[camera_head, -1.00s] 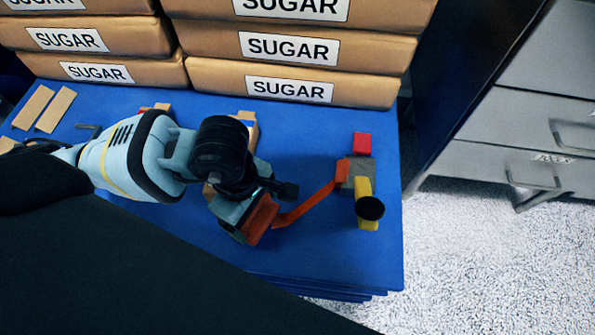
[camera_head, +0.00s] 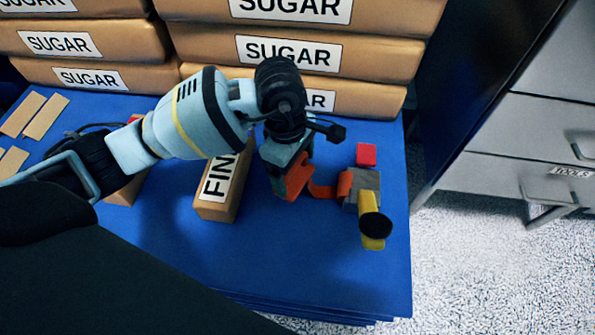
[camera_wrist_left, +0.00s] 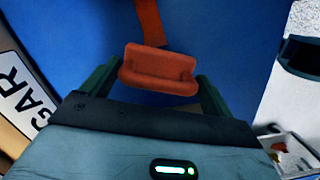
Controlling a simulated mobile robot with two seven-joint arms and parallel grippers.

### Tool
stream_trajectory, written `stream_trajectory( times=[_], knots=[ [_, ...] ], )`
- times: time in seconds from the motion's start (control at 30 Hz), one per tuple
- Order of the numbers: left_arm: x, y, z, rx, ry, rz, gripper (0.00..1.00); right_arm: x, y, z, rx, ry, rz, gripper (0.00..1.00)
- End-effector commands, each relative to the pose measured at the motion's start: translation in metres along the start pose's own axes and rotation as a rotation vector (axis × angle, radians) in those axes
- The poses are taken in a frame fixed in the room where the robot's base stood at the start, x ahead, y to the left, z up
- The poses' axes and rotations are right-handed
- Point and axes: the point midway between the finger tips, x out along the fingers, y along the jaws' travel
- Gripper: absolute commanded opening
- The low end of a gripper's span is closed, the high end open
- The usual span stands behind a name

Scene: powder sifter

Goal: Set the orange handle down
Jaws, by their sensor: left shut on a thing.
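My left gripper (camera_head: 291,186) is low over the blue table and shut on the orange handle (camera_head: 322,192). In the left wrist view the handle's wide grip (camera_wrist_left: 158,68) sits between the two fingers of the left gripper (camera_wrist_left: 155,85). A strap-like orange arm runs from the grip to the far edge of that view. In the head view the arm's other end meets a grey block (camera_head: 357,200), and my gripper hides part of the handle. Whether the handle rests on the table, I cannot tell. My right gripper is not in view.
A yellow piece with a black knob (camera_head: 376,226) is at the grey block, with a red block (camera_head: 366,154) behind. A box labelled "FIN" (camera_head: 213,208) stands left of my gripper. Sugar bags (camera_head: 370,95) line the back. The blue table's (camera_head: 270,265) front is clear.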

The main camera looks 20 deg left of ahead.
Motion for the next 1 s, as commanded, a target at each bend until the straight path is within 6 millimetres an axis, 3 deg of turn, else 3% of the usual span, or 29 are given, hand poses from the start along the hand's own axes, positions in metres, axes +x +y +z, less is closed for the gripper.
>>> stream_trajectory(
  times=[0.23,0.47,0.87,0.9,1.0],
  knots=[
    [0.001,0.011,0.000,0.000,-0.001,0.001,0.60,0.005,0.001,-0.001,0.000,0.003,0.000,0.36],
    [0.036,0.008,-0.004,0.000,-0.001,-0.003,0.60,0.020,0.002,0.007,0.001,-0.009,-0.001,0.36],
    [0.038,0.008,-0.005,0.001,0.000,0.001,0.60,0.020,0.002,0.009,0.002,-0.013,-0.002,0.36],
    [0.039,0.008,-0.005,0.000,0.000,0.000,0.88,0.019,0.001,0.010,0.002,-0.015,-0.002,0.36],
    [0.038,0.008,-0.005,0.000,0.000,0.001,1.00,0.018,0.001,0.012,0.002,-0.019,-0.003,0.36]
  ],
)
